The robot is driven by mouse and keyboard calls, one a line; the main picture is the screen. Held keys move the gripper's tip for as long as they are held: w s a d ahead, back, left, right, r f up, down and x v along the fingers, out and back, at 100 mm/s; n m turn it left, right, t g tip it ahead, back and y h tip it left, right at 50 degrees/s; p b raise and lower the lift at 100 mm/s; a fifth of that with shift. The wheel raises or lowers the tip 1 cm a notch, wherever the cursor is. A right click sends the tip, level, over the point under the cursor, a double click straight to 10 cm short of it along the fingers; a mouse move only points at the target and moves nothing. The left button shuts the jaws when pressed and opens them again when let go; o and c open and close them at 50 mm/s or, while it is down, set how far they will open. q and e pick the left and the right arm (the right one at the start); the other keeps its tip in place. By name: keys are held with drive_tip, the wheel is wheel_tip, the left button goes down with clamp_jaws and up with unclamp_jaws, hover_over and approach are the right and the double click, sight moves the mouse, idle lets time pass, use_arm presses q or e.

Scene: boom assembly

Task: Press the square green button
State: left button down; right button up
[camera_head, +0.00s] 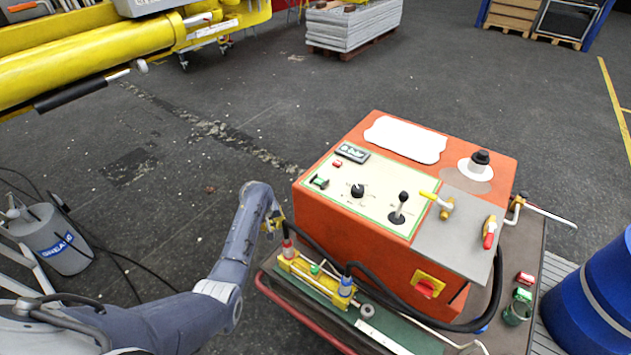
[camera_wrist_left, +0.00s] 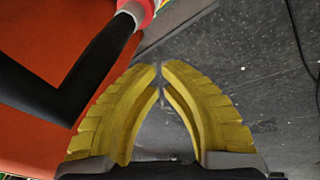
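A small green block-like piece (camera_head: 319,182) sits at the left of the cream control panel (camera_head: 375,200) on the orange box. Another small green piece (camera_head: 522,295) is on the cart at the lower right, beside a red one (camera_head: 526,278). I cannot tell for certain which is the square green button. My left gripper (camera_head: 277,223) is by the left side of the orange box, below panel level and apart from both green pieces. In the left wrist view its yellow fingers (camera_wrist_left: 160,67) meet almost tip to tip, with nothing between them. My right gripper is not in view.
The panel also carries a black knob (camera_head: 357,190) and joystick (camera_head: 399,207). A black hose (camera_wrist_left: 85,75) and red fitting (camera_head: 288,246) are close to the left gripper. A blue barrel (camera_head: 600,295) stands at right. Open floor lies left of the box.

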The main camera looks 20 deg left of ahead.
use_arm(q)
drive_tip(key=w+d+r, duration=0.1)
drive_tip(key=w+r, duration=0.2)
drive_tip(key=r, duration=0.2)
drive_tip(key=w+d+r+t, duration=0.1)
drive_tip(key=w+d+r, duration=0.1)
drive_tip(key=r, duration=0.3)
drive_tip(key=w+d+r+t, duration=0.1)
drive_tip(key=w+r, duration=0.4)
drive_tip(key=r, duration=0.1)
drive_tip(key=shift+d, duration=0.3)
wheel_tip(320, 180, up, 10)
drive_tip(key=t+h, duration=0.1)
drive_tip(key=t, duration=0.1)
hover_over(319, 182)
drive_tip(key=w, duration=0.3)
drive_tip(key=shift+s, duration=0.2)
drive_tip(key=shift+f, duration=0.15)
drive_tip(key=shift+f, duration=4.3)
drive_tip(key=shift+f, duration=0.2)
drive_tip(key=shift+f, duration=0.2)
